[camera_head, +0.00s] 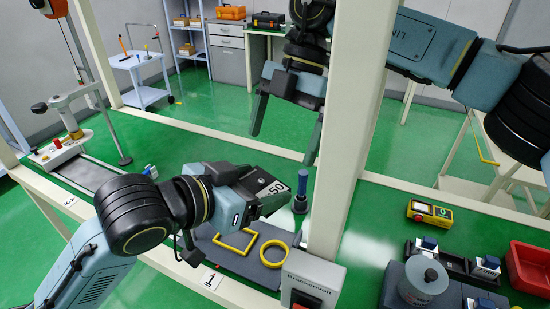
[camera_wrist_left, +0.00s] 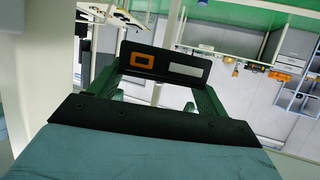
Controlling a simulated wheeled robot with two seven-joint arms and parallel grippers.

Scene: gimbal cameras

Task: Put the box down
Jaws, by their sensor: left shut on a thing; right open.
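My left gripper (camera_head: 262,192) is shut on a small box (camera_head: 272,188). In the head view the box's pale face reads "50". In the left wrist view the box (camera_wrist_left: 165,65) is a dark bar between the green fingers, with an orange-framed square and a pale rectangle. The box is held in the air above the dark mat. My right gripper (camera_head: 285,128) hangs higher up with its fingers apart and empty, beside the cream post. The underside of the box is hidden.
A dark mat (camera_head: 270,275) carries a yellow square frame (camera_head: 236,242) and a yellow ring (camera_head: 274,253). A cream post (camera_head: 350,120) stands to their right. A grey switch box (camera_head: 312,277), a red bin (camera_head: 530,268) and a yellow meter (camera_head: 430,212) are nearby.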

